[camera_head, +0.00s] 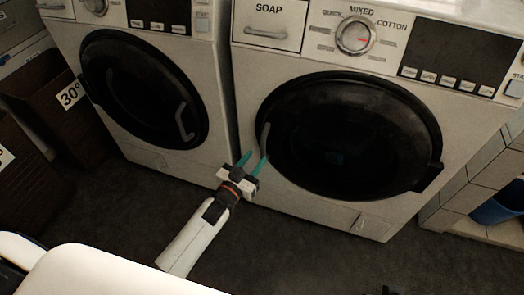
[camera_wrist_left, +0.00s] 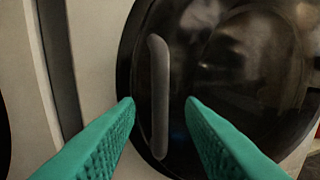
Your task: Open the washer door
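The right-hand washer (camera_head: 236,60) has a round black door (camera_head: 345,135) that sits shut flush in its front. The door's upright grey handle (camera_head: 264,138) is on its left edge. It also shows in the left wrist view (camera_wrist_left: 159,70). My left gripper (camera_head: 256,157) is open at the lower left of this door, close to the handle's lower end. In the left wrist view its green fingers (camera_wrist_left: 160,101) stand apart, with the handle appearing between them. No contact with the handle shows. My right gripper is not visible.
A second washer (camera_head: 217,110) with a shut black door stands close on the left. Brown bins (camera_head: 40,85) are at far left. A tiled block (camera_head: 470,196) with a blue item (camera_head: 497,210) is at right. Dark floor (camera_head: 310,248) in front is clear.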

